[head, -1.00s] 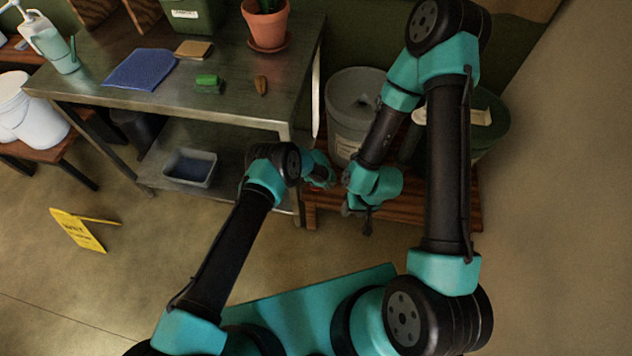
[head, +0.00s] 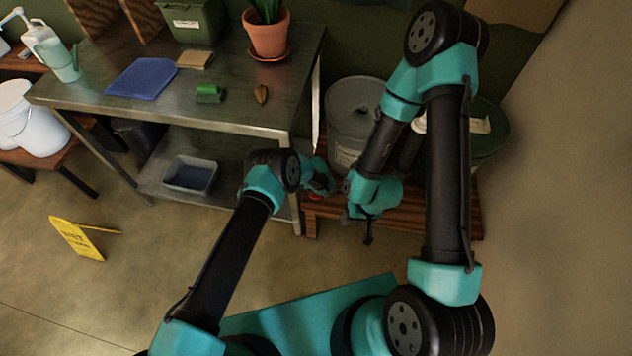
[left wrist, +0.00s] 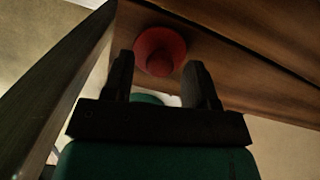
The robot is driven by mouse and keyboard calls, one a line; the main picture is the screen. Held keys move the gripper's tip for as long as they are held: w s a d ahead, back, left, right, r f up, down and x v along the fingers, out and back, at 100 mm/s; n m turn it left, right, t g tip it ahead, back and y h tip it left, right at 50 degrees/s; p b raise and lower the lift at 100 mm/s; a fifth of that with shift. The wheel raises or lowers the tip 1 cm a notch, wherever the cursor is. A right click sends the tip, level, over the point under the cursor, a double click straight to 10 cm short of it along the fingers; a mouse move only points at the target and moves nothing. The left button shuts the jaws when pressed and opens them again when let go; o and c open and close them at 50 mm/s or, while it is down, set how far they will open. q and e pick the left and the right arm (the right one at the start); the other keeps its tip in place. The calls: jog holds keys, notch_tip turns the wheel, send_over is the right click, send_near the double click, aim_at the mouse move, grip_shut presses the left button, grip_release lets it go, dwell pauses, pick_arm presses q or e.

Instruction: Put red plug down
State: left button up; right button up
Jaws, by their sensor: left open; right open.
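The red plug (left wrist: 160,48) lies on the wooden bench (left wrist: 225,45) in the left wrist view, a round disc with a knob. My left gripper (left wrist: 160,72) is open, its two fingers apart with the plug showing between and beyond their tips. I cannot tell whether the fingers touch it. In the head view only a bit of the red plug (head: 316,197) shows beside my left gripper (head: 322,184), at the bench's left end. My right gripper (head: 362,222) is open and empty, in front of the bench.
A yellow floor sign (head: 78,238) stands at left. Floor between is clear.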

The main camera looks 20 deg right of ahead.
pick_arm(q)
notch_tip(320, 180, up, 11)
jog(key=s, duration=0.1)
jog(key=shift+s+a, duration=0.2)
dwell(0.8)
